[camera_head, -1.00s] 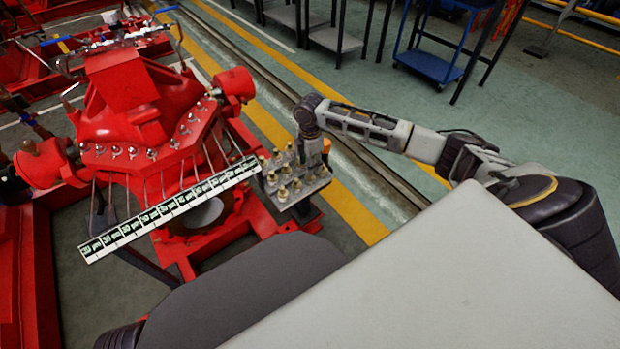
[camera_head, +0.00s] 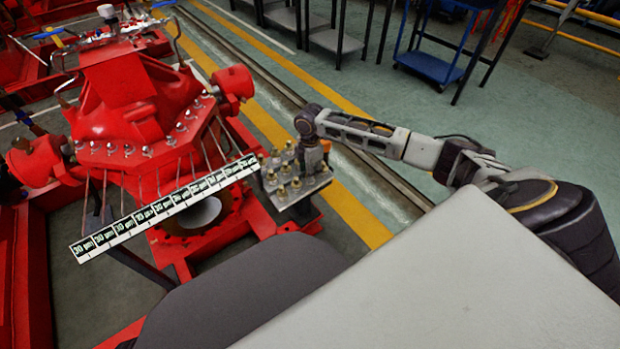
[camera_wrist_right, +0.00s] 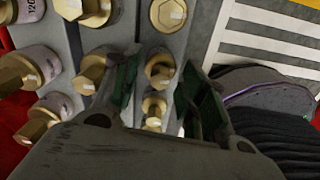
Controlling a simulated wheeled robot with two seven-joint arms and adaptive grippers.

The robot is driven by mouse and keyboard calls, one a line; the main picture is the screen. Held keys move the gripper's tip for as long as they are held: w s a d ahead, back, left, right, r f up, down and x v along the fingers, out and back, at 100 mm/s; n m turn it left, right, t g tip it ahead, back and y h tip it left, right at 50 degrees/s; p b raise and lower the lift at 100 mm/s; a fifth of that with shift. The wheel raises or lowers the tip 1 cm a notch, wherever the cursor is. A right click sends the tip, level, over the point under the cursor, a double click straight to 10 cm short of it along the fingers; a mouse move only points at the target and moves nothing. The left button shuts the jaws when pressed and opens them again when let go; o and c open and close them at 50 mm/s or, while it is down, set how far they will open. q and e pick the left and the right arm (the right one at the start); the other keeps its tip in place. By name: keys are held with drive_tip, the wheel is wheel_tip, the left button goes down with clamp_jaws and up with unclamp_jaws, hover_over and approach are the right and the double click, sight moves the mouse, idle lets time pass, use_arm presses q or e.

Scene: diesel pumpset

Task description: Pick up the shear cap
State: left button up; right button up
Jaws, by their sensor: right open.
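Several brass hex-headed caps stand on a small grey tray (camera_head: 290,199) at the end of the labelled strip; I cannot tell which one is the shear cap. My right gripper (camera_head: 313,168) points down over the tray's right part. In the right wrist view the right gripper (camera_wrist_right: 160,85) is open, its two fingers spread on either side of a brass cap (camera_wrist_right: 160,70). A second brass cap (camera_wrist_right: 154,108) also shows between the fingers, nearer the palm. Neither is visibly gripped. My left gripper is not in view.
A red engine (camera_head: 130,110) stands left of the tray, with a row of studs and thin pipes. A white strip with green labels (camera_head: 165,208) runs in front of it. Other brass caps (camera_wrist_right: 90,72) stand close beside the fingers. An orange item (camera_head: 326,146) is behind the gripper.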

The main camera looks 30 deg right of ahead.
idle(0.4)
clamp_jaws()
idle(0.4)
drive_tip(key=shift+r+p, duration=0.35)
drive_tip(key=shift+r, duration=0.35)
drive_tip(key=shift+r+p, duration=0.4)
drive_tip(key=shift+r, duration=0.5)
wheel_tip(320, 180, up, 5)
drive_tip(key=shift+p, duration=0.95)
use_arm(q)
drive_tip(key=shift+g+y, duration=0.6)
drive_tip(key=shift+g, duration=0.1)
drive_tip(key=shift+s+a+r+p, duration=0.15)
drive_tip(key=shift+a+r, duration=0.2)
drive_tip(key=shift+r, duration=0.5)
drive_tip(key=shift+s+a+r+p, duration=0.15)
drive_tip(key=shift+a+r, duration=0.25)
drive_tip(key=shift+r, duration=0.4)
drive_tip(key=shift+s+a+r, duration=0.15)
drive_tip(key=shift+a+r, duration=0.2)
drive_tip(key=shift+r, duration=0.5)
use_arm(e)
drive_tip(key=shift+r, duration=0.95)
